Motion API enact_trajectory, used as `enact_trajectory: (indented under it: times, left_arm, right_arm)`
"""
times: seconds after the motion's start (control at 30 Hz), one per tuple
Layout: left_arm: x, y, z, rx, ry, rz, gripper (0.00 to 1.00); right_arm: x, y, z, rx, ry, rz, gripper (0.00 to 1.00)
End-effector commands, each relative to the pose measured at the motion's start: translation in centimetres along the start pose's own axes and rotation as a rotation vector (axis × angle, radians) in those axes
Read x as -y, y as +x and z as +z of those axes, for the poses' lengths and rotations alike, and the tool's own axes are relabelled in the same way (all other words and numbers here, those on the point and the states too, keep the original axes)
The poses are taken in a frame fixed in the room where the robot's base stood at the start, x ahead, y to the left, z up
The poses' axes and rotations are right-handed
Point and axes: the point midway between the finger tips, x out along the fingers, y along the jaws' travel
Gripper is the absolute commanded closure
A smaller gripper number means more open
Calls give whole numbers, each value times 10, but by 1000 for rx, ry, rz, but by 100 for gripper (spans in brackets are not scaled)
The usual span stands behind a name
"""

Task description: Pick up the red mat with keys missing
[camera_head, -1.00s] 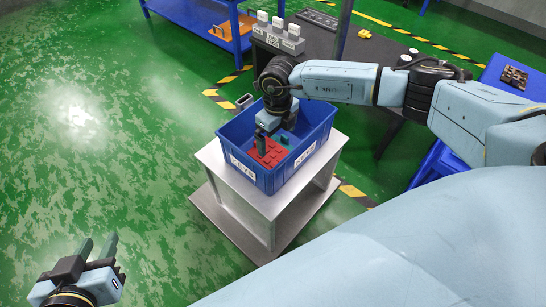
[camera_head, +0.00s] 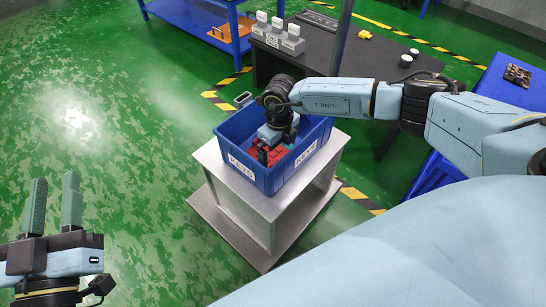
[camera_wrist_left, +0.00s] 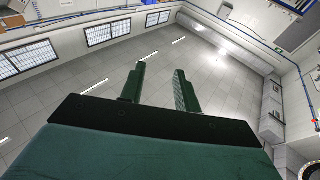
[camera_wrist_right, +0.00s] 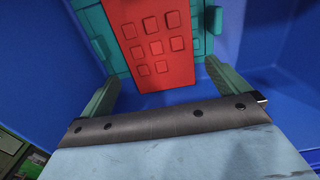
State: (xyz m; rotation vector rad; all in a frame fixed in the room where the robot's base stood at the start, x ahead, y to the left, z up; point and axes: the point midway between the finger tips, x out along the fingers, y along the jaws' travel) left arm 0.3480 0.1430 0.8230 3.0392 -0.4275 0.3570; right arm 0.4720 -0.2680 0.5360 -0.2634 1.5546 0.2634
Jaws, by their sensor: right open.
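The red mat (camera_head: 281,151) lies inside the blue bin (camera_head: 248,175), which is labelled KEYS. In the right wrist view the red mat (camera_wrist_right: 135,70) shows several raised or outlined squares; I cannot tell whether any key is missing. A green piece (camera_wrist_right: 92,22) shows behind or under it on both sides. My right gripper (camera_head: 266,153) is down in the bin at the mat, open, its fingers to either side of the mat's near end and apart from it. My left gripper (camera_head: 55,190) is open and empty, fingers up, away from the bin.
The bin stands on a white stand (camera_head: 245,215), and its walls close around my right gripper. Behind it is a dark table (camera_head: 350,60) with a grey block of white tags (camera_head: 277,38). A blue table (camera_head: 505,85) is at right. The green floor at left is clear.

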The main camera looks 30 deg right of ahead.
Motion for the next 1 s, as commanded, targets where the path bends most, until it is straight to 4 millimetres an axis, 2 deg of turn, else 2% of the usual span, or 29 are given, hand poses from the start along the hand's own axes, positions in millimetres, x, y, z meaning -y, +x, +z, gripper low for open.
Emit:
enact_trajectory:
  times: [0.1, 0.3, 0.67, 0.97, 1.0]
  left_arm:
    - [-4, -1, -17, -118, -6, 9, 68]
    - [-6, -5, -35, -263, -10, 14, 68]
    - [-6, -6, -42, -306, -11, 16, 68]
    - [-6, -6, -42, -304, -11, 16, 68]
    - [-6, -6, -42, -304, -11, 16, 68]
  right_arm:
    - [1, 10, -2, -1, 0, -1, 0]
    - [0, 26, -1, 0, 1, 0, 0]
    - [0, 28, -1, 0, 0, 0, 0]
    - [0, 28, -1, 0, 0, 0, 38]
    - [0, 28, -1, 1, 0, 0, 39]
